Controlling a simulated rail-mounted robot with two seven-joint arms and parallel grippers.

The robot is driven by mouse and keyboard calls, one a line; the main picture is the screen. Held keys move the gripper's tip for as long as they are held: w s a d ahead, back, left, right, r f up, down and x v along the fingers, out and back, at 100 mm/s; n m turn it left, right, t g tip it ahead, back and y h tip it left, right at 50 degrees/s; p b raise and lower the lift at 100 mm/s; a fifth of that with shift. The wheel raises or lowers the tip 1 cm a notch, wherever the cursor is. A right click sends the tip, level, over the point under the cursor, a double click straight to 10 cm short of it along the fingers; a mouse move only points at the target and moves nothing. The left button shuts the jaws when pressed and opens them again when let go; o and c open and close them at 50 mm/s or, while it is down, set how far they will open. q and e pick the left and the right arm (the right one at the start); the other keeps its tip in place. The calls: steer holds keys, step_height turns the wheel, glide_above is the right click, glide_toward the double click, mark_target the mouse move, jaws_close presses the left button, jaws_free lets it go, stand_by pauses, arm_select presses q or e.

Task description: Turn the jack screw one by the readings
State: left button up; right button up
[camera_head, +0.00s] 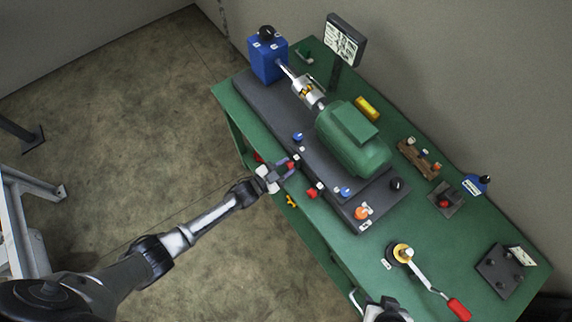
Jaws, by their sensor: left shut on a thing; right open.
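My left gripper (284,170) reaches in from the left at the near edge of the dark base plate (253,101). It is shut on a small red-headed part (291,165), which looks like a jack screw at the plate's edge; the fingers partly hide it. Another red part (312,192) sits further right along that edge. The green motor (350,138) lies on the plate, with a silver coupling (306,92) towards the blue unit (267,62). A reading panel (345,40) stands behind; its text is too small to read. My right gripper (388,306) is open, partly cut off at the bottom edge.
Blue knobs (298,137), an orange knob (361,213) and a black knob (397,184) stand on the plate. A red-handled wrench (459,309), a brown rack (419,158) and a dark block (500,270) are on the green table (450,240).

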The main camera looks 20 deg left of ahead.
arm_select(q)
steer(key=shift+n, duration=0.5)
stand_by(0.3)
steer(key=o, duration=0.9)
steer(key=shift+o, duration=0.2)
steer(key=shift+s+a, duration=0.25)
steer(key=shift+s, duration=0.2)
steer(key=v, duration=1.2)
steer(key=shift+s+a, duration=0.15)
steer(key=shift+s, duration=0.2)
steer(key=shift+f, duration=0.15)
